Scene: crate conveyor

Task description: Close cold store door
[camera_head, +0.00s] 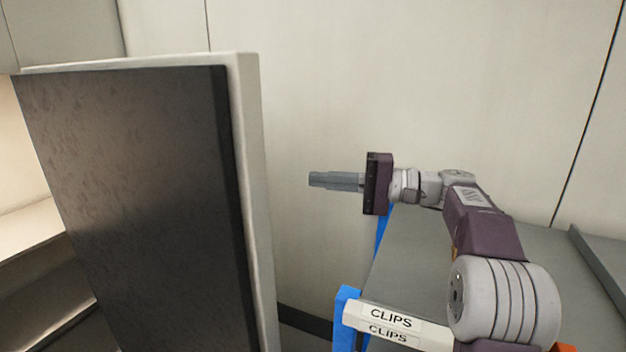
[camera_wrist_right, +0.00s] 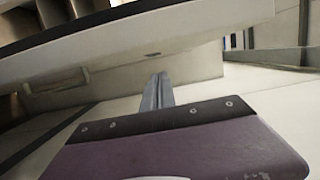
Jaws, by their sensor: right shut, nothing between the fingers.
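The cold store door (camera_head: 130,190) stands open on the left of the head view. It has a dark inner panel and a pale edge, which faces right. Its pale surface also crosses the upper part of the right wrist view (camera_wrist_right: 190,32). My right gripper (camera_head: 312,179) is shut and empty, pointing left. In the head view there is a gap between its fingertips and the door's edge. In the right wrist view its fingers (camera_wrist_right: 162,78) point toward the pale door surface; contact cannot be made out there. My left gripper is not in view.
The lit store interior with shelves (camera_head: 35,225) shows left of the door. A grey-topped bench (camera_head: 420,260) with blue posts and a rail labelled CLIPS (camera_head: 395,325) stands at the lower right, under my right arm. A plain pale wall (camera_head: 420,80) is behind.

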